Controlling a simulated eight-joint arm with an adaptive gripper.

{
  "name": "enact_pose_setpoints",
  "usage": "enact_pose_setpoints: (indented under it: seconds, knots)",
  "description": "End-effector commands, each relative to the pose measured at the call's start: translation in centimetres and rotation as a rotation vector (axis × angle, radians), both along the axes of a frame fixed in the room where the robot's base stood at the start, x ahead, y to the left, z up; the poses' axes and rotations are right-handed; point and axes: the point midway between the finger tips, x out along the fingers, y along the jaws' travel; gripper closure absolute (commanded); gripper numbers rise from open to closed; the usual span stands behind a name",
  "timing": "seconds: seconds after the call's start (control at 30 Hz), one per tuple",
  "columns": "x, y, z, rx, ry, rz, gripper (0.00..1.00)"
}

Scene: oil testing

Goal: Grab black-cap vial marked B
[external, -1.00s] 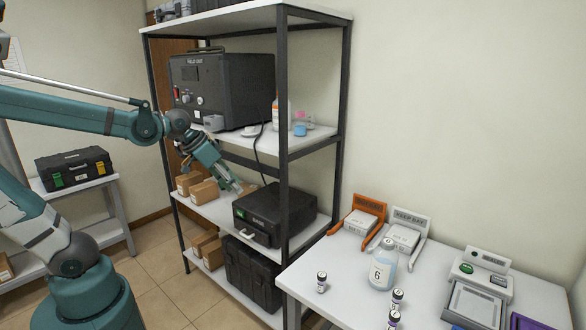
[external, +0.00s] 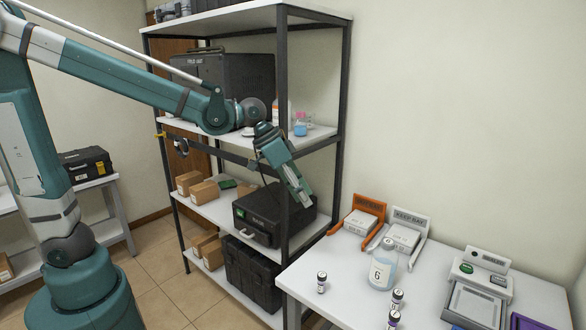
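Small dark-capped vials stand on the white table. One vial (external: 321,282) stands alone near the table's left front edge. Two more, a vial (external: 397,299) and a vial (external: 393,318) with a purplish look, stand close together nearer the front, right of it. Their letters are too small to read, so I cannot tell which is marked B. My gripper (external: 304,198) points down and to the right in front of the shelf, above and apart from the lone vial. Its fingers are too small to tell whether they are open or shut.
A clear bottle labelled 6 (external: 382,268) stands mid-table, behind the vials. An orange tray (external: 365,206), a grey tray (external: 421,222) and a grey device (external: 482,266) stand further back and right. The shelf post (external: 284,160) is close to my arm. The table is bare around the lone vial.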

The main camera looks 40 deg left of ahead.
Motion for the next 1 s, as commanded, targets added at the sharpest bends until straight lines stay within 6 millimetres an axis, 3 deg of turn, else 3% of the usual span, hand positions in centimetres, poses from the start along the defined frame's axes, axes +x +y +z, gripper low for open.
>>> enact_pose_setpoints:
  seconds: [0.57, 1.0]
  knots:
    - [3.0, -11.9, -4.5, 0.055, 0.015, -0.068, 0.66]
    - [3.6, -20.7, -10.0, 0.101, 0.015, -0.106, 0.66]
